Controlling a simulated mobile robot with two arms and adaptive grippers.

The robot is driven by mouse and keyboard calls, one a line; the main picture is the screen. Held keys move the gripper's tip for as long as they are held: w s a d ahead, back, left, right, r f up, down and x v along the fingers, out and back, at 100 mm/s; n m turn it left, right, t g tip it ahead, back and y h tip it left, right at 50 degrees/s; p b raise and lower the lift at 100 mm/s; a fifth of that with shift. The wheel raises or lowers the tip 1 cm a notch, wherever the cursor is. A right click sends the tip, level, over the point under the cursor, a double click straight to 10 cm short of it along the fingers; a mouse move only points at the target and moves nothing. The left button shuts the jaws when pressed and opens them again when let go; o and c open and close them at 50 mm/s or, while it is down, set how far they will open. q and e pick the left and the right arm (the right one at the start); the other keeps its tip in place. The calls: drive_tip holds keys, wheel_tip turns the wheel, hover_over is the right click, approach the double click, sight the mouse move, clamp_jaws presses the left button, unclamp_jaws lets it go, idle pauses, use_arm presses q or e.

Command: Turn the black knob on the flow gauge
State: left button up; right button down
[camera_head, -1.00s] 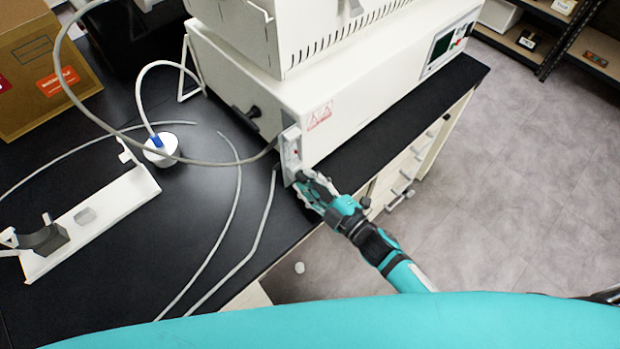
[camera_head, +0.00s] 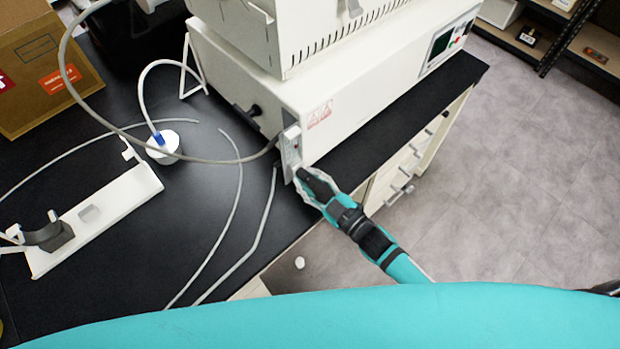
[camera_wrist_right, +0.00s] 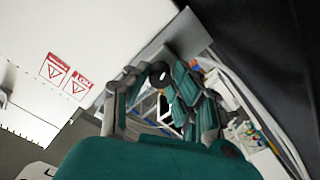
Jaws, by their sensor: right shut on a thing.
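The flow gauge (camera_head: 291,148) is a small, pale upright block at the front corner of the white freeze dryer (camera_head: 345,105). My right gripper (camera_head: 301,175) is at its lower end, reaching in from the lower right. In the right wrist view, the black knob (camera_wrist_right: 158,73) shows between the tips of my right gripper (camera_wrist_right: 157,80), which is shut on it. In the head view the fingers hide the knob. My left gripper is in neither view.
A grey hose runs from the gauge across the black bench (camera_head: 205,205). A white-capped flask (camera_head: 163,148), a white stand (camera_head: 110,210) and a cardboard box (camera_head: 45,75) are on the left. Drawers (camera_head: 405,170) are below the bench, right of my right gripper.

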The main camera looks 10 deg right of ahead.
drive_tip(key=c, duration=1.1)
unclamp_jaws()
drive_tip(key=v, duration=1.2)
drive_tip(key=shift+f, duration=0.1)
